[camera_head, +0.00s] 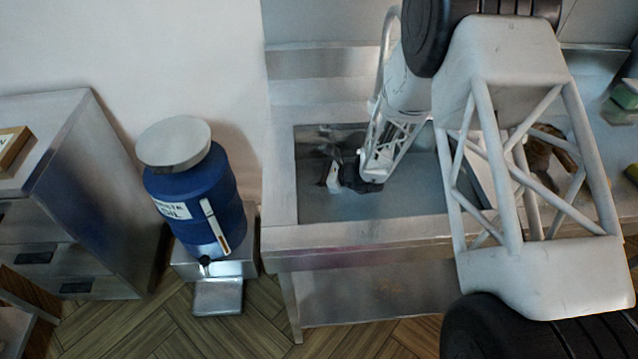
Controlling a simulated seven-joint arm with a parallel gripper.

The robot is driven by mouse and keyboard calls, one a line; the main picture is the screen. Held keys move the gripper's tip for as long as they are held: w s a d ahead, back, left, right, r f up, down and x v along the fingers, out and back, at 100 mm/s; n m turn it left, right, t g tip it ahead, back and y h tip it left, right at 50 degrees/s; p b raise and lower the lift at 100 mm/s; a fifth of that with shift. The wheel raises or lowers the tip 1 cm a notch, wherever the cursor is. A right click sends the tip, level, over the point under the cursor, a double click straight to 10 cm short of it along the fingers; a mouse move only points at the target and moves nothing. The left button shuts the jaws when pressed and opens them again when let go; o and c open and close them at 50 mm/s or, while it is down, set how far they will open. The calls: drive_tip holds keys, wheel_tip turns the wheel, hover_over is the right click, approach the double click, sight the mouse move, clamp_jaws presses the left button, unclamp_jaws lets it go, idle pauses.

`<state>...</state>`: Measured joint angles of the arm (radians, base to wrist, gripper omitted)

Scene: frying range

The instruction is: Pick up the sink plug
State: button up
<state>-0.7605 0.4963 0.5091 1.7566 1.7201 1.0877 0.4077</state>
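The steel sink (350,234) is a rectangular basin in the middle of the view. My gripper (335,178) is down inside the basin, toward its left half, with a white part and dark parts showing at its end. The fingers are small and dark, so I cannot tell whether they are open or shut, or whether they hold anything. I cannot make out the sink plug; my gripper and arm cover part of the basin.
A blue waste oil drum (205,195) with a pale lid stands left of the sink, on a metal stand. A grey drawer cabinet (60,240) is at far left. Green sponges (624,95) lie at far right. My arm hides much of the right side.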

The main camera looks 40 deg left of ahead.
drive_tip(key=shift+s+a+f, duration=0.1)
drive_tip(key=shift+s+a, duration=0.05)
drive_tip(key=shift+a, duration=0.05)
drive_tip(key=shift+c, duration=0.3)
drive_tip(key=c, duration=1)
